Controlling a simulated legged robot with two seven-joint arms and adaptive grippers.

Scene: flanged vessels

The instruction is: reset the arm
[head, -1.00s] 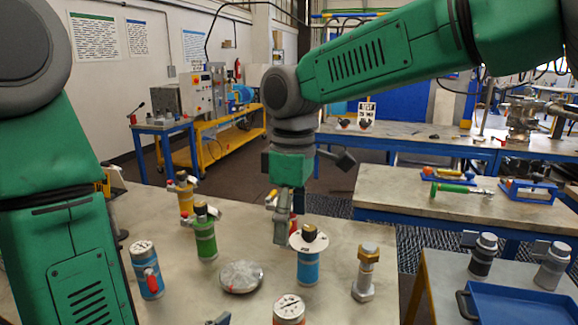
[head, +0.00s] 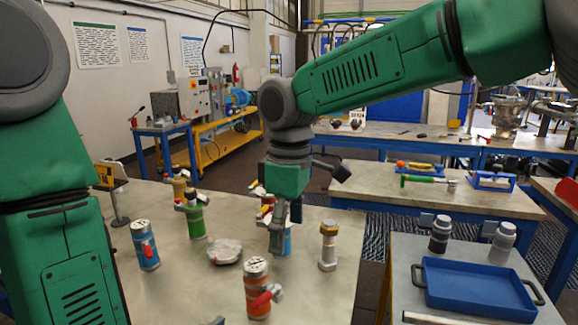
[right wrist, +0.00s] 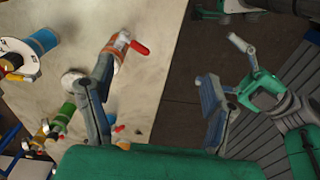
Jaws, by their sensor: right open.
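My right arm comes in from the right, and its gripper (head: 278,238) hangs downward over the table of vessels. In the right wrist view its two fingers (right wrist: 157,100) are wide apart with nothing between them. In the head view it partly hides a blue vessel (head: 288,242); in the right wrist view that vessel (right wrist: 42,40) shows a white flange. My left arm (head: 60,240) fills the left edge of the head view. A small grey tip at the bottom edge may be its gripper (head: 218,321); its jaw state is not clear.
The table (head: 190,290) holds a blue vessel (head: 145,245), a green one (head: 194,217), an orange one with a red handle (head: 257,292), a round disc (head: 225,252) and a bolt-shaped piece (head: 328,246). A blue tray (head: 480,292) lies on the right table.

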